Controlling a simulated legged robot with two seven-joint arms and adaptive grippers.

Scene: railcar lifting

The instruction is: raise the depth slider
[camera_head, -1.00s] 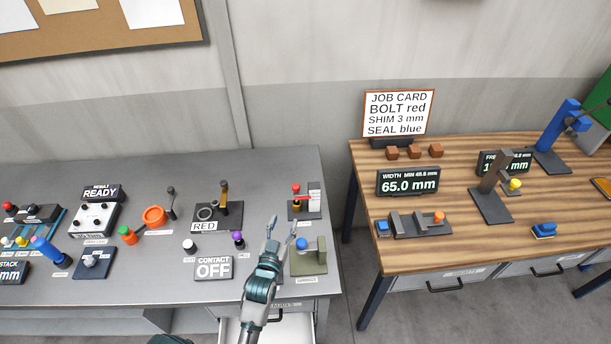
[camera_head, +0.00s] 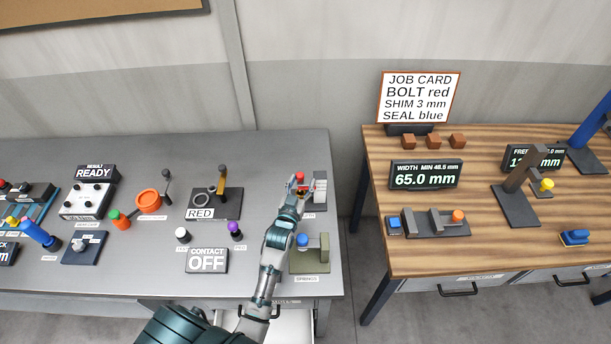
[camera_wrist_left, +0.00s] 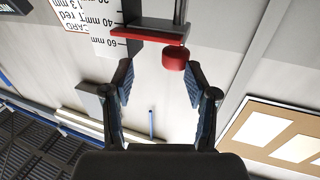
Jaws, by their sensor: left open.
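The depth slider stands at the back right of the grey table, with a red knob (camera_head: 299,177) and a pale scale plate (camera_head: 320,187). In the left wrist view its red knob (camera_wrist_left: 173,58), red pointer bar (camera_wrist_left: 150,33) and scale (camera_wrist_left: 103,22) marked in mm show, turned upside down. My left gripper (camera_head: 298,188) is at the slider and covers part of it in the head view. In the wrist view its two fingers (camera_wrist_left: 158,85) are apart and empty, with the knob just beyond the tips, between their lines. Contact is not visible. My right gripper is out of view.
A stand with a blue knob (camera_head: 302,240) is close beside my left forearm. A purple knob (camera_head: 236,229) and the RED panel (camera_head: 228,203) lie to the left. The wooden table (camera_head: 400,262) stands right, across a gap.

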